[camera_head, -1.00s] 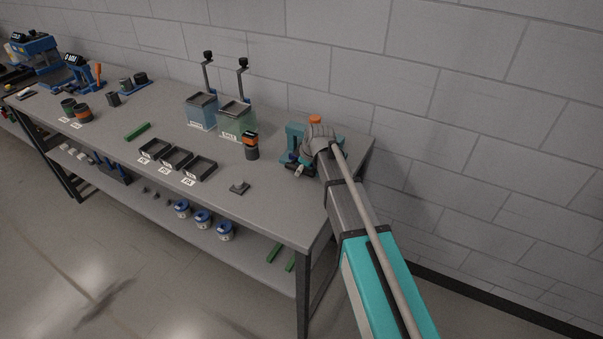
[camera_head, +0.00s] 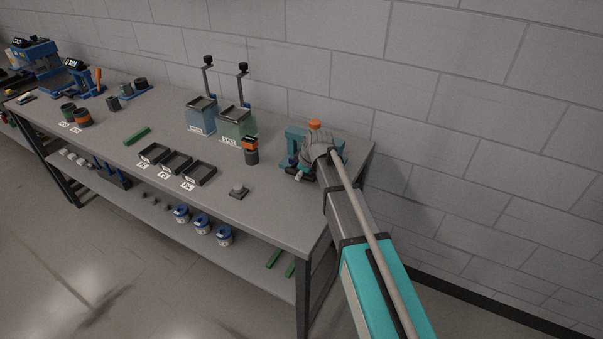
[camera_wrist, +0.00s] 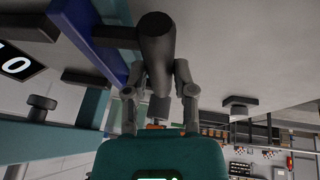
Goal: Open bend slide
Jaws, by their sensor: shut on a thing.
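The teal bench fixture (camera_head: 296,140) with an orange knob (camera_head: 315,124) on top stands at the right end of the bench; I take it to be the one with the bend slide. My gripper (camera_wrist: 160,78) is shut on a dark cylindrical handle (camera_wrist: 157,38), which lies between its two fingers in the wrist view. Teal and blue parts (camera_wrist: 98,40) and a small display (camera_wrist: 16,64) show beside it there. In the head view my wrist covers the front of the fixture, so the slide itself and how far it stands open cannot be told.
A small grey block (camera_head: 238,190) and an orange-topped dark cylinder (camera_head: 251,152) stand left of the fixture. Two bins (camera_head: 236,128), black trays (camera_head: 199,174) and a green bar (camera_head: 137,136) lie farther left. A block wall (camera_head: 450,110) rises behind the bench.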

